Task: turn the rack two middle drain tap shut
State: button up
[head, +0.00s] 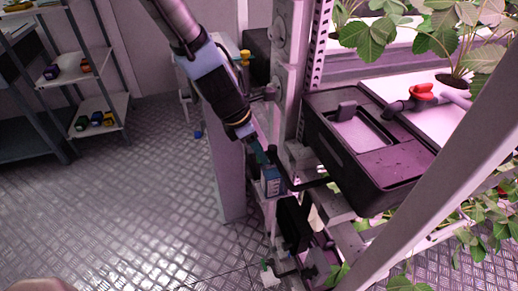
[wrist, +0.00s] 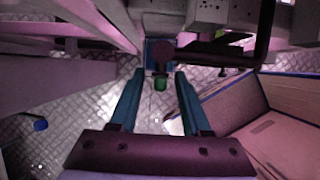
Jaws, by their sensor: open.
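My gripper (head: 263,157) reaches down beside the rack post in the head view. In the wrist view its two teal fingers (wrist: 159,76) are spread apart. A small green piece (wrist: 160,84) under a dark round end shows between the fingertips, with no clear contact. A black pipe (wrist: 225,59) runs right from there and bends up. The pipe also shows in the head view (head: 311,184), right of my gripper. I cannot tell for sure whether the green piece is the middle drain tap. A red tap handle (head: 422,92) sits higher, at the upper tray.
A black tank (head: 365,165) stands close right of my arm, with leafy plants above. A blue-and-white box (head: 270,181) is just below my gripper. A shelf (head: 100,104) with small coloured items stands at the left. The metal floor (head: 130,195) between is mostly clear.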

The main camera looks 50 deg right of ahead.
jog(key=shift+c, duration=0.2)
grip_shut()
dwell(0.4)
